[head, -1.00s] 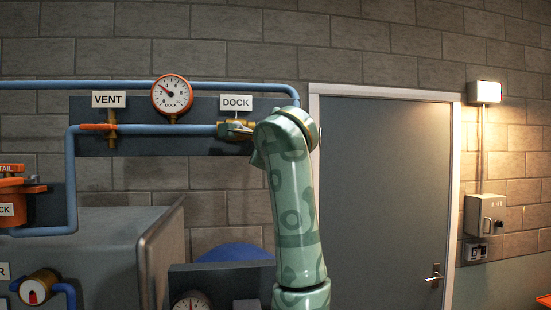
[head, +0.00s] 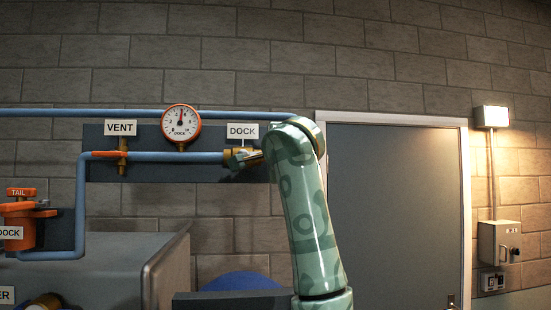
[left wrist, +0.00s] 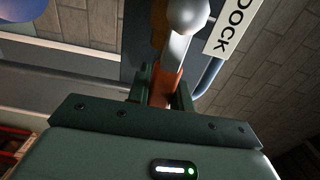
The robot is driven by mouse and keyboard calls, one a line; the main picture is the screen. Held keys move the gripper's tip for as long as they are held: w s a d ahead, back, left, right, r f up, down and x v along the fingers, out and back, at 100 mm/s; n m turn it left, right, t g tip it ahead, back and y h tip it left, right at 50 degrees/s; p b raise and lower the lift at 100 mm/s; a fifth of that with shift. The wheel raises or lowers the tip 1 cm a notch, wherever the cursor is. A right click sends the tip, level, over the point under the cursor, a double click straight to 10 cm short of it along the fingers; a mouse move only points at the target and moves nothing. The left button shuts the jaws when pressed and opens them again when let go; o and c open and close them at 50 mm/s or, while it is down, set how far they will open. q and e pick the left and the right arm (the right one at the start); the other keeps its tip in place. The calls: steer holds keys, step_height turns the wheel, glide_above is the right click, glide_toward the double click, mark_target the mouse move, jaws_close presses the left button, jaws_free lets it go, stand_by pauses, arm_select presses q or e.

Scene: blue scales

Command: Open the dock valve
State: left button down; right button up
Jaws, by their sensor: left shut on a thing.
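The dock valve (head: 235,158) is a brass fitting on the blue pipe, under the white DOCK label (head: 242,131). My arm partly hides it. In the left wrist view, my left gripper (left wrist: 165,91) is shut on the valve's orange handle (left wrist: 166,80). A pale metal piece with a round end extends beyond the handle, and the DOCK label (left wrist: 233,25) is beside it. In the head view the patterned green arm hides most of that gripper and the handle. The DOCK gauge (head: 181,123) has its needle pointing about straight up. My right gripper is not in view.
The VENT valve (head: 122,156) has an orange handle lying along the pipe, left of the gauge. An orange TAIL and DOCK fitting (head: 22,225) is at far left. A grey cabinet (head: 110,270) stands below. A closed grey door (head: 390,210) is at right.

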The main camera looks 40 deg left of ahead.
arm_select(q)
steer(key=shift+r, duration=0.1)
steer(key=c, duration=1.2)
jaws_free()
steer(key=shift+c, duration=0.2)
steer(key=b+v, duration=0.4)
steer(key=v, duration=1.2)
steer(key=shift+d+b, duration=0.15)
steer(key=shift+b, duration=0.25)
